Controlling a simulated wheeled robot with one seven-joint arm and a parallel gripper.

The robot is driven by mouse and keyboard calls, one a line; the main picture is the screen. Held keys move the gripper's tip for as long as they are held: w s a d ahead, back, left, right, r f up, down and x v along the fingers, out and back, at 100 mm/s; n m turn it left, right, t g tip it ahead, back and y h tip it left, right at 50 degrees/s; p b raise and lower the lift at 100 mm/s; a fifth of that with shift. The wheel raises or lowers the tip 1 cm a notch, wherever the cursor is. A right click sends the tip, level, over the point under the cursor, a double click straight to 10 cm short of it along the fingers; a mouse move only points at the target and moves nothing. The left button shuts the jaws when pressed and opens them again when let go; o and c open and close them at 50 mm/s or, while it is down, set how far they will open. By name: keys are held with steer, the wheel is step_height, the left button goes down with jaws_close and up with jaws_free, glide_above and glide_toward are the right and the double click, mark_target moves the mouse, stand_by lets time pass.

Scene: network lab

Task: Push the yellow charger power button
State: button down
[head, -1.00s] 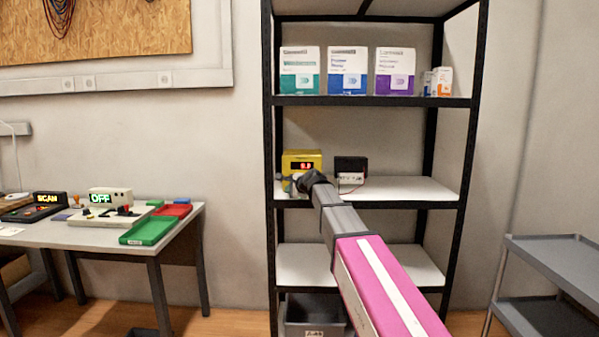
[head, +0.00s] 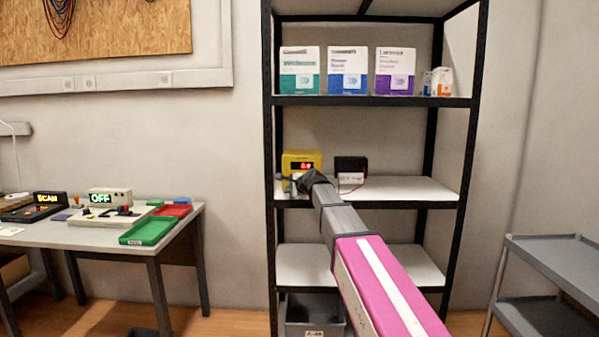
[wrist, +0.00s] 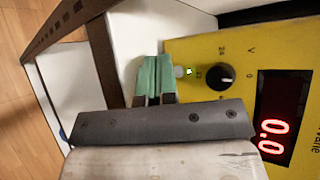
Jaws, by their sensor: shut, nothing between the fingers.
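The yellow charger (head: 300,157) stands on the middle shelf, its red display lit. In the wrist view its yellow front (wrist: 240,45) fills the right side, with a black knob (wrist: 221,77) and a display (wrist: 280,118) reading 0.0. A pale round button (wrist: 179,72) shows left of the knob, beside a small lit greenish-white spot (wrist: 188,71). My gripper (wrist: 154,78) is shut and empty, its green fingertips just left of the button. I cannot tell whether they touch the charger. In the head view my gripper (head: 288,184) is partly hidden in front of the charger's lower left.
A black box (head: 350,164) with a white label stands right of the charger. Black shelf uprights (head: 271,130) flank the shelf. The right part of the middle shelf (head: 415,188) is clear. A table (head: 180,235) with devices and trays is at left, a grey cart (head: 555,250) at right.

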steer(key=shift+w, duration=0.1)
stand_by(0.4)
steer(key=shift+w, duration=0.35)
steer(key=shift+w, duration=0.2)
stand_by(0.4)
steer(key=shift+s, duration=0.65)
steer(key=shift+s, duration=0.15)
steer(key=shift+s+a, duration=0.1)
steer(key=shift+s, duration=2.75)
